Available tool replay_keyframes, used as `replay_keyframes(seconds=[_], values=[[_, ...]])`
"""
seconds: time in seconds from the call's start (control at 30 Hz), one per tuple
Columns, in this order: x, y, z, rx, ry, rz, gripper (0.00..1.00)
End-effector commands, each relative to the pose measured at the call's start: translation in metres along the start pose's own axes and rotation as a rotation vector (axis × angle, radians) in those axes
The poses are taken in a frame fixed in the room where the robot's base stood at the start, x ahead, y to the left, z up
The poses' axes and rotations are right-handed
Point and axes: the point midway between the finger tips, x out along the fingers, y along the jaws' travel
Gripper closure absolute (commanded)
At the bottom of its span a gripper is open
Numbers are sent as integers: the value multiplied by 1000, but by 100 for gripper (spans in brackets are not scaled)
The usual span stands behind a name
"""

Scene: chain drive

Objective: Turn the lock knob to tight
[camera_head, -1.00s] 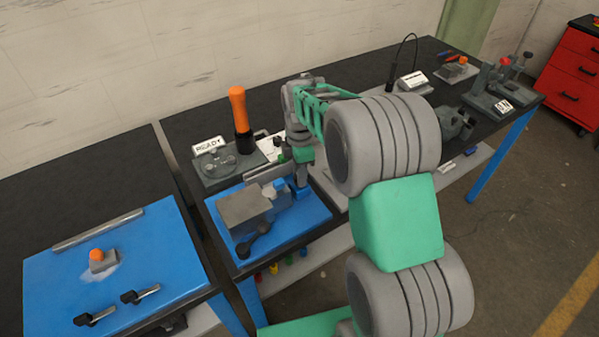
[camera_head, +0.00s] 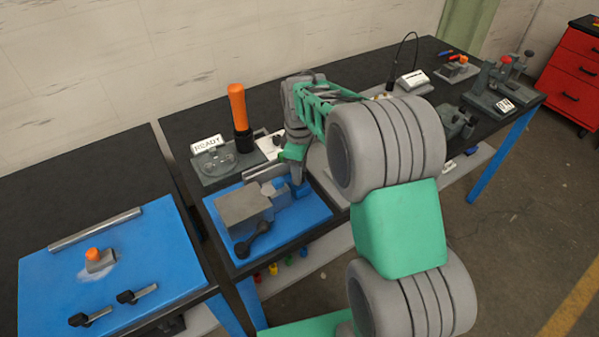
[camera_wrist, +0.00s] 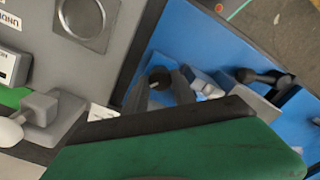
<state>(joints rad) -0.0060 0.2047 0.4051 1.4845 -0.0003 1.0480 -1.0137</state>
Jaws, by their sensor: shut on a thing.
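My gripper (camera_head: 298,184) reaches down over the right part of the blue fixture plate (camera_head: 312,212) on the table. In the wrist view its two grey fingers (camera_wrist: 160,84) stand on either side of a dark round knob (camera_wrist: 159,76), apparently the lock knob, and are shut on it. The knob's mark or setting cannot be read. In the head view the knob is hidden by my gripper and arm. A grey block (camera_head: 243,207) and a black lever with ball ends (camera_head: 254,240) are on the same plate, left of my gripper.
Behind the plate stand an orange-handled tool (camera_head: 238,108) and a grey fixture with a READY sign (camera_head: 207,144). A second blue plate (camera_head: 60,262) with an orange-topped clamp lies at left. More fixtures (camera_head: 490,95) stand at the far right.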

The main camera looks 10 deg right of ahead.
Motion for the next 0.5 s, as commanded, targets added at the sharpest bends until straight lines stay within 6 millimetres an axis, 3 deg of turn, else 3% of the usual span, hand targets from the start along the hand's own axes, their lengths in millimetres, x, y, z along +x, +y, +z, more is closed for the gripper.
replay_keyframes(seconds=[0.5], values=[[0,1,0,488,2,3,100]])
